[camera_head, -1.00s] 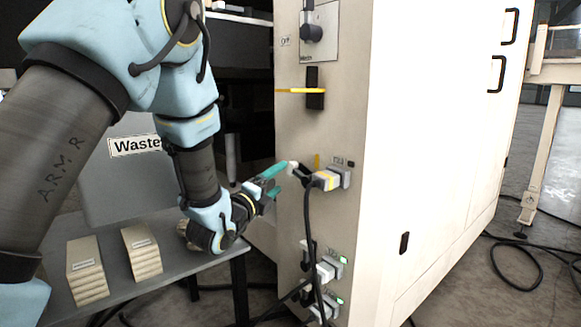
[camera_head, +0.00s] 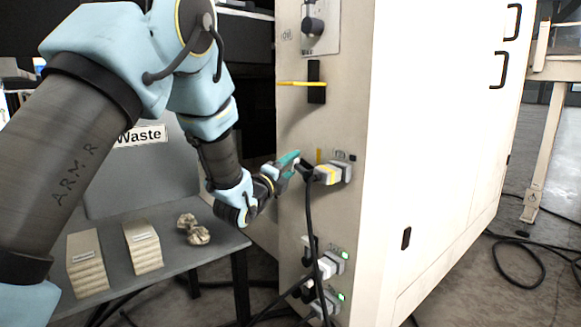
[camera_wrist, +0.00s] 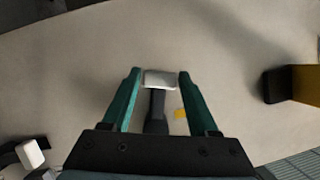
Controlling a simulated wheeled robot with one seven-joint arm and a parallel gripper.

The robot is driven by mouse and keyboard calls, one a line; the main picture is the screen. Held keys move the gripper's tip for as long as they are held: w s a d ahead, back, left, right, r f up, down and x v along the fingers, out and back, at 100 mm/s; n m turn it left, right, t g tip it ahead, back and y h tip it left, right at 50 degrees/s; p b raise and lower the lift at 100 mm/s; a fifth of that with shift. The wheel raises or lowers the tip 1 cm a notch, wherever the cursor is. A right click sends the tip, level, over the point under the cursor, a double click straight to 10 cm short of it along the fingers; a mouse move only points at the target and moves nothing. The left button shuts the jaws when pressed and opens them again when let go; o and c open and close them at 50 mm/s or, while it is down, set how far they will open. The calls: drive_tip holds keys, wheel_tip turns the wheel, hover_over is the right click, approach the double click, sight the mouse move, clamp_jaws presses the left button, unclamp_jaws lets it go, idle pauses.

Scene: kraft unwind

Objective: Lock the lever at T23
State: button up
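The T23 connector (camera_head: 333,173) is a grey plug with a yellow band on the front of the beige cabinet, with a black cable hanging from it. Its lever (camera_head: 303,166) has a dark arm and a pale tip, and sticks out to the left. The small lamp by its label looks dark. My gripper (camera_head: 295,159) is at the lever's tip. In the wrist view, the teal fingers of my gripper (camera_wrist: 160,76) are apart, with the lever's pale tip (camera_wrist: 160,80) between their ends. I cannot tell whether they touch it.
Two similar connectors (camera_head: 328,264) with green lamps sit lower on the panel. A yellow handle on a black block (camera_head: 316,84) and a knob (camera_head: 312,27) are above. A grey table (camera_head: 115,290) with stacked blocks and crumpled paper (camera_head: 195,230) stands left.

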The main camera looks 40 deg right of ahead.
clamp_jaws()
idle(1.0)
